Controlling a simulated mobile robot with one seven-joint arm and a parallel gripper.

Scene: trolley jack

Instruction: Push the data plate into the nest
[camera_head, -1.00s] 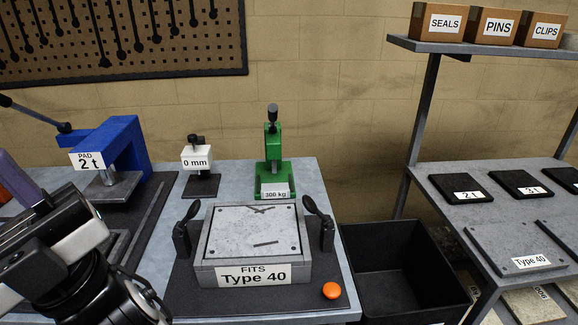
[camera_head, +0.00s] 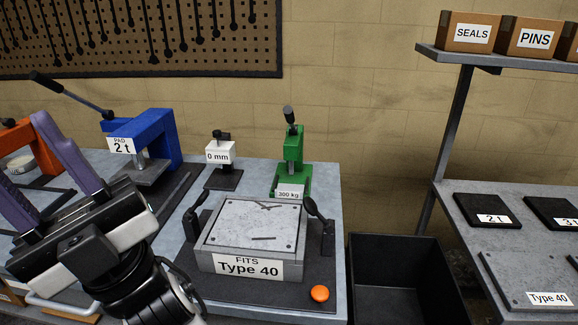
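A grey, scratched plate (camera_head: 251,226) with a small dark dot near each corner lies on the top of a grey block labelled "FITS Type 40" (camera_head: 206,263), which looks like the nest. I cannot tell whether the plate sits flush in it. A dark lever clamp stands on either side, left (camera_head: 190,222) and right (camera_head: 327,238). Another grey plate, labelled "Type 40" (camera_head: 525,272), lies on the right shelf. My gripper (camera_head: 20,150) is at the far left, apart from the block. Its two purple fingers are spread, with nothing seen between them.
An orange button (camera_head: 320,293) is in front of the block. A green 300 kg press (camera_head: 292,165), a white 0 mm gauge (camera_head: 220,152) and a blue 2 t press (camera_head: 166,135) stand behind. A black bin (camera_head: 395,245) sits between bench and shelf (camera_head: 470,212).

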